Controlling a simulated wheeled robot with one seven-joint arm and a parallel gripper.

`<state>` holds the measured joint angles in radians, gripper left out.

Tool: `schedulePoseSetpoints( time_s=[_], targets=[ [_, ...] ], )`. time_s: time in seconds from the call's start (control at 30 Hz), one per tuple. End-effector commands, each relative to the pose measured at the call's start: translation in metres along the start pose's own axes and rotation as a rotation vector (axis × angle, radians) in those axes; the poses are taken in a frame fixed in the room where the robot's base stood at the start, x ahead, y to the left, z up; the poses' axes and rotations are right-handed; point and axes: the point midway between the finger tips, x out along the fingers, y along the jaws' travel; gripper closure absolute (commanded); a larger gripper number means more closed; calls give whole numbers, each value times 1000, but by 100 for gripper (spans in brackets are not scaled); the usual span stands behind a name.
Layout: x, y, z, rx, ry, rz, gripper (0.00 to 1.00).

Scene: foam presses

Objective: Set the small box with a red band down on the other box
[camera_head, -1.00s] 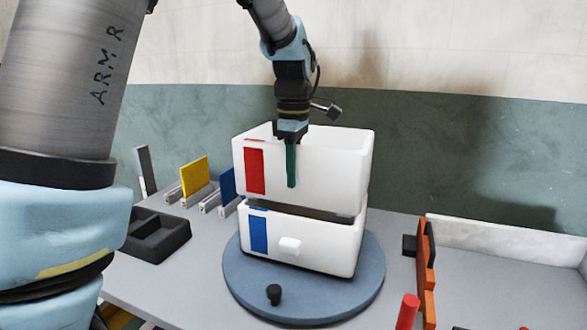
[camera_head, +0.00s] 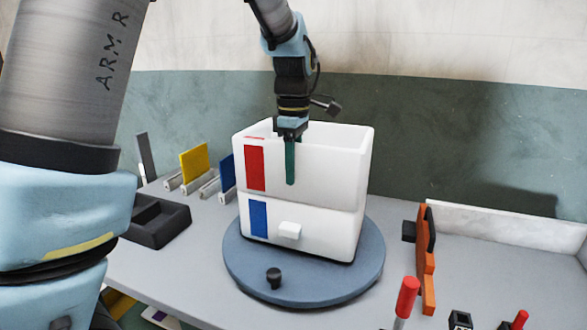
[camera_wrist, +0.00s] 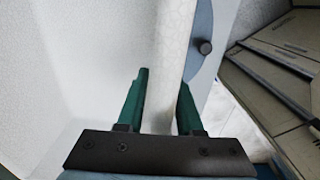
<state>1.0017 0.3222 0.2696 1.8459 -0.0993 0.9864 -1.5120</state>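The white box with a red band (camera_head: 310,165) sits directly on the white box with a blue band (camera_head: 325,233), with only a thin seam between them and their walls nearly lined up. My gripper (camera_head: 290,165) is at the upper box's front wall, one green finger outside it. The wrist view shows my gripper's two green fingers (camera_wrist: 160,105) on either side of the wall's rim (camera_wrist: 172,70). A narrow gap shows beside the right finger; contact at the fingertips is hard to tell. The lower box stands on a blue-grey round turntable (camera_head: 255,287).
A dark tray (camera_head: 160,222) and a yellow panel (camera_head: 194,163) in a rack stand to the left. An orange stand (camera_head: 426,262) and a red-handled tool (camera_head: 407,297) are at the right. A black knob (camera_head: 274,277) rises from the turntable's front.

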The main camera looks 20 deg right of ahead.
Motion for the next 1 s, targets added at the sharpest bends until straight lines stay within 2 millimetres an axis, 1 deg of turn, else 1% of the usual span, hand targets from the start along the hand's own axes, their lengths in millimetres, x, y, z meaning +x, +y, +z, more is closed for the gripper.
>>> schedulePoseSetpoints(
  time_s=[0.03,0.13,0.17,0.37,0.47,0.57,0.9,1.0],
  targets=[
    [0,0,0,0,0,0,58],
    [0,0,0,0,0,0,47],
    [0,0,0,0,0,0,45],
    [0,0,0,0,0,0,45],
    [-3,0,0,0,0,1,45],
    [-14,1,0,0,-1,4,45],
    [-78,1,0,0,-1,5,45],
    [-93,1,0,0,-1,4,45]
  ],
)
